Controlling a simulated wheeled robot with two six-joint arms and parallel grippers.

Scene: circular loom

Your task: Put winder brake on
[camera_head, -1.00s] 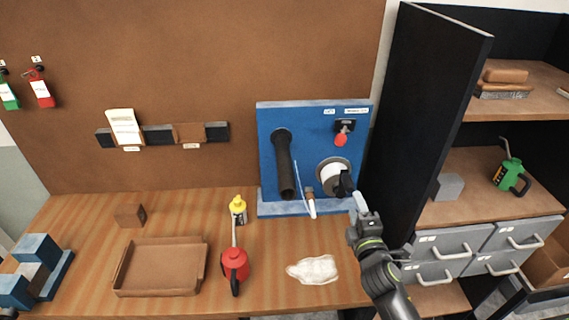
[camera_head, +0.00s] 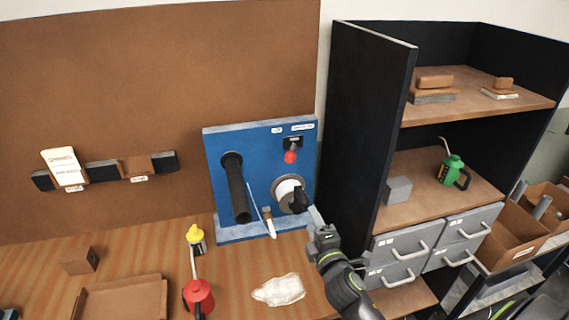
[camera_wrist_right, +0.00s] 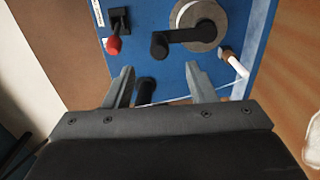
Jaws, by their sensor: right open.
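A blue panel (camera_head: 218,152) stands at the back of the bench. A red-knobbed lever (camera_head: 290,157) on a black mount, under a white label, is at its upper right; the knob hangs down. It also shows in the right wrist view (camera_wrist_right: 114,45). Below it is a winder reel (camera_head: 284,187) with a black crank (camera_head: 300,201). My right gripper (camera_head: 314,215) is open and empty, in front of the panel's lower right, beside the crank and apart from the red knob. In the right wrist view its fingers (camera_wrist_right: 158,75) are spread. My left gripper is out of view.
A black tube (camera_head: 236,188) sticks out of the panel left of the reel. A white-tipped tool (camera_head: 269,224) stands below it. A white cloth (camera_head: 278,290), a red oil can (camera_head: 198,298) and a yellow-topped bottle (camera_head: 195,237) are on the bench. A black cabinet side (camera_head: 362,120) rises at right.

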